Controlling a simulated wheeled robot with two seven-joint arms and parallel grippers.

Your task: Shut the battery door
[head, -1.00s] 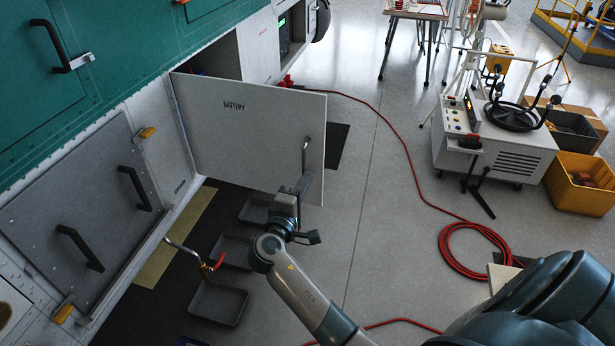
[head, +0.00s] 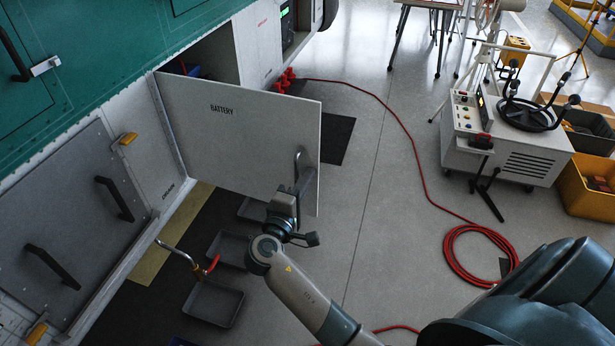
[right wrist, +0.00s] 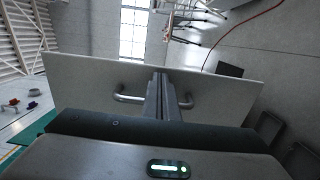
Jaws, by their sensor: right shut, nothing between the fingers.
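The battery door (head: 230,130) is a pale grey panel lettered BATTERY. It stands wide open from the side of the helicopter, with a dark compartment opening (head: 205,62) behind it. Its metal handle (head: 300,158) is near the free edge. My right gripper (head: 298,180) is at the handle, fingers shut and empty. In the right wrist view, the shut fingers (right wrist: 162,92) point at the door (right wrist: 85,75), and the handle (right wrist: 128,98) shows on both sides of them. I cannot tell whether they touch it. My left gripper is not in view.
Grey trays (head: 214,304) lie on a dark mat below the door. A bent metal piece with a red part (head: 190,258) is above them. A red hose (head: 410,150) runs across the floor to a coil (head: 449,253). A white cart (head: 510,150) stands at right.

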